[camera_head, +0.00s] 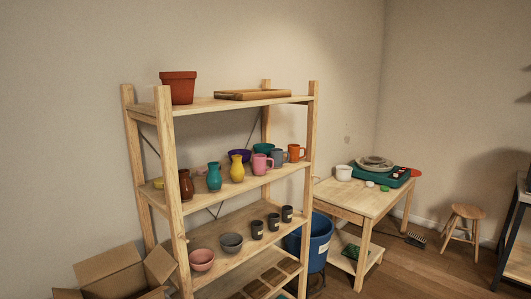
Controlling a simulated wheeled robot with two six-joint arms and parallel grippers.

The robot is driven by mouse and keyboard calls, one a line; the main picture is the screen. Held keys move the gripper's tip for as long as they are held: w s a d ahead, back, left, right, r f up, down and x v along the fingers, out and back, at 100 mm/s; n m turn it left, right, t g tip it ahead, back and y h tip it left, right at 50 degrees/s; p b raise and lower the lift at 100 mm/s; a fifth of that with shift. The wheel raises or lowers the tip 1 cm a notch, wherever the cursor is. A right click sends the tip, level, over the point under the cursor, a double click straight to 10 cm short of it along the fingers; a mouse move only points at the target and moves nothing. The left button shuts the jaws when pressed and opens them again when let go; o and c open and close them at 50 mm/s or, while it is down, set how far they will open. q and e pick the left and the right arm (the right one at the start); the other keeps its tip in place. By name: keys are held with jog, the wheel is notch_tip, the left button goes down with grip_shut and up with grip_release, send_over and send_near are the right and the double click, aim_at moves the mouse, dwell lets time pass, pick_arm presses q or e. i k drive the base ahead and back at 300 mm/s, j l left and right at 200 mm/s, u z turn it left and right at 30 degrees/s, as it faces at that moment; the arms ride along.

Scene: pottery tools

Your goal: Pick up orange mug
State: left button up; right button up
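The orange mug (294,153) stands upright at the right end of the middle shelf of a wooden shelf unit (163,150). Its handle points to the right. A grey-blue mug (279,157) stands just left of it, and a pink mug (260,164) stands further left and nearer the front. Neither of my grippers shows in the head view.
Yellow (237,170), teal (214,178) and brown (186,184) vases stand left along the same shelf. A wooden table (360,198) with a pottery wheel (375,165) is right of the unit. An open cardboard box (110,275) is at lower left. Some floor at right is clear.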

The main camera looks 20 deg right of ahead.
aim_at(294, 149)
jog(key=i+l+u, duration=0.25)
jog(key=l, duration=0.4)
jog(key=i+l+u, duration=0.1)
jog(key=i+l, duration=0.2)
jog(key=i+l+u, duration=0.1)
jog(key=l, duration=0.35)
jog(key=i+l+u, duration=0.15)
jog(key=l, duration=0.2)
